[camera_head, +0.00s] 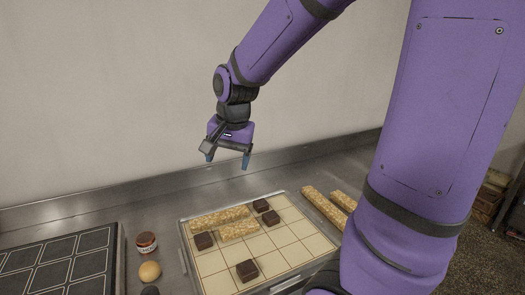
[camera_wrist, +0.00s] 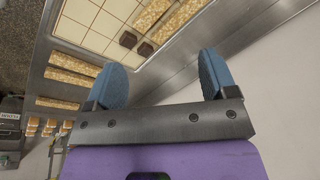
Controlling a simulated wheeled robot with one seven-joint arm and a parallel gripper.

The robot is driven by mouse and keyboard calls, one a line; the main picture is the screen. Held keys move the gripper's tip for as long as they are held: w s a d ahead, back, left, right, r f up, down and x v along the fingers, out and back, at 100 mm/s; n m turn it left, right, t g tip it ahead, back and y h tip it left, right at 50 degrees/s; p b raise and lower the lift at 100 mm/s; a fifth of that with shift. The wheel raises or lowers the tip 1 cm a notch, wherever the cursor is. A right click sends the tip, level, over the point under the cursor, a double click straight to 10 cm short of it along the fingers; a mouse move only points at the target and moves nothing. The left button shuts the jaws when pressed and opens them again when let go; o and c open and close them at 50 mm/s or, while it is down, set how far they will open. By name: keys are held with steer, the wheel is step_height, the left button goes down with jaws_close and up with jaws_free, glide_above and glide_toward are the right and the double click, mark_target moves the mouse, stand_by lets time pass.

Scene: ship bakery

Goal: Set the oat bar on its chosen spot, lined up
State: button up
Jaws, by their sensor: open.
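My gripper (camera_head: 228,158) hangs open and empty above the back of the steel counter, over the rear of the gridded cream tray (camera_head: 209,286). In the wrist view, its two blue fingers (camera_wrist: 160,70) stand wide apart with nothing between them. Two oat bars, one (camera_head: 218,218) behind the other (camera_head: 239,230), lie side by side on the tray's back left squares. More oat bars (camera_head: 322,210) lie on the counter right of the tray; the wrist view shows several there (camera_wrist: 75,78). Which oat bar is meant cannot be told.
Several dark brown squares, including a front one (camera_head: 247,270) and a right one (camera_head: 270,217), sit on the tray. Its front and right squares are mostly bare. A wall rises behind.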

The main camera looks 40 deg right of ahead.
steer(key=s+a+r+n+t, duration=0.1)
steer(key=s+r+n, duration=0.3)
steer(key=s, duration=0.4)
steer(key=s+a+r+n+t, duration=0.1)
steer(key=s+a+r+n, duration=0.2)
steer(key=s+n, duration=0.3)
steer(key=shift+s+r+t, duration=0.3)
steer(key=shift+s+r, duration=0.3)
steer(key=shift+s, duration=0.55)
